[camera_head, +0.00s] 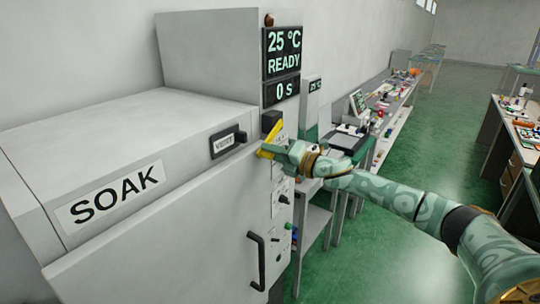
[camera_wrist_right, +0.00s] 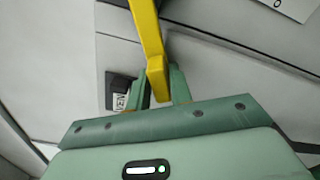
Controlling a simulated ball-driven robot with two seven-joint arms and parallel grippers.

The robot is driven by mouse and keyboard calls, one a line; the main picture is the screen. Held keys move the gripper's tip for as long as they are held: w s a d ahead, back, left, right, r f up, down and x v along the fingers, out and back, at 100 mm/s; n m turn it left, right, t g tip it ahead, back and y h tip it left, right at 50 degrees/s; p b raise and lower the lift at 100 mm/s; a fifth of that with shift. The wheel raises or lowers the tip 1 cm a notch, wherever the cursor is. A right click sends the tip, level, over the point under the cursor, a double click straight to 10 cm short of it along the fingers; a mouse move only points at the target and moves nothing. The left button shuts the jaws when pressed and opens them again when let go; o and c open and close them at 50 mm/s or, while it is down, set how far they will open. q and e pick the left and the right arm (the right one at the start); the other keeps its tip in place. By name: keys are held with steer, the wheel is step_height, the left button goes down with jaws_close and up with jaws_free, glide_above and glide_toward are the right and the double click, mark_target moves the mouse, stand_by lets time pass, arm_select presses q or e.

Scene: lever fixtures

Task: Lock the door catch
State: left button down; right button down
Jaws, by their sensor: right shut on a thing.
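The yellow catch lever (camera_head: 268,151) is at the upper right of the grey SOAK cabinet's door (camera_head: 165,240). My right gripper (camera_head: 279,152) is shut on the lever, its arm coming in from the right. In the right wrist view the yellow lever (camera_wrist_right: 149,40) runs down from the top edge, and its lower end sits between the fingers (camera_wrist_right: 158,88). The catch's mount is partly hidden behind the gripper in the head view. My left gripper is not in view.
A black door handle (camera_head: 257,262) is low on the door. A small VENT lever (camera_head: 229,143) is left of the catch. A display (camera_head: 282,53) reads 25 °C, READY, 0 S. Knobs (camera_head: 283,199) line the side panel. Benches (camera_head: 395,105) stand behind; green floor (camera_head: 380,255) is open at right.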

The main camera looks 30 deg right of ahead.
steer(key=shift+w+d+f+n+b, duration=0.1)
steer(key=shift+d+f+n+b, duration=0.15)
steer(key=shift+f+n+b, duration=0.3)
steer(key=shift+w+d+f+n+b, duration=0.1)
steer(key=shift+d+f+n+b, duration=0.15)
steer(key=shift+f+n+b, duration=0.3)
steer(key=shift+r, duration=0.15)
steer(key=c, duration=1.4)
jaws_free()
steer(key=shift+o, duration=0.2)
steer(key=shift+d, duration=0.1)
steer(key=v, duration=1.6)
steer(key=shift+s, duration=0.1)
